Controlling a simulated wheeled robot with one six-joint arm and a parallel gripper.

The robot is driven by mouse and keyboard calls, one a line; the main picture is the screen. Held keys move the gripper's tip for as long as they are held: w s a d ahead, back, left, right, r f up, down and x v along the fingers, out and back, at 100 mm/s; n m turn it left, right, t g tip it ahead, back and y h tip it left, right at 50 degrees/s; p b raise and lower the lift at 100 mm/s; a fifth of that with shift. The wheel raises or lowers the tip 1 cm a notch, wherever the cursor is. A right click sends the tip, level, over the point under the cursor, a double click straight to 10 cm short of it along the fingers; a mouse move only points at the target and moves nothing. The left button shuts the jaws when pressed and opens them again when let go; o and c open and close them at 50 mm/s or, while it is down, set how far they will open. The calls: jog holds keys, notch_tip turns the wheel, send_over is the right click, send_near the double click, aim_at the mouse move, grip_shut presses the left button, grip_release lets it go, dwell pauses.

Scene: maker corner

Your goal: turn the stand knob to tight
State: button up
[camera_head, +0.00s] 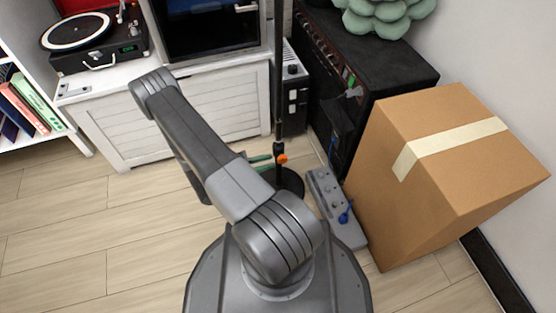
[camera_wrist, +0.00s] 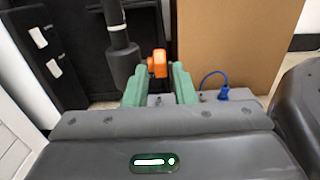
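The stand is a thin black pole (camera_head: 278,80) rising from a round dark base; part of it shows at upper left in the wrist view (camera_wrist: 115,25). Its orange knob (camera_head: 282,159) sits low on the pole, and appears in the middle of the wrist view (camera_wrist: 157,64). My gripper (camera_wrist: 159,72) has two green fingers, spread apart with the knob seen between their tips. Gaps show on both sides of the knob, so the gripper is open. I cannot tell how deep the knob lies between the fingers. In the head view my arm hides most of the gripper.
A grey pedal board (camera_head: 335,205) with a blue cable lies right of the stand base. A cardboard box (camera_head: 450,165) stands further right. A black amplifier (camera_head: 385,65) is behind, and a white cabinet (camera_head: 225,98) is at the back left. Wooden floor is clear at left.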

aim_at(278, 159)
jog(key=shift+b+x, duration=0.35)
jog(key=shift+x, duration=2)
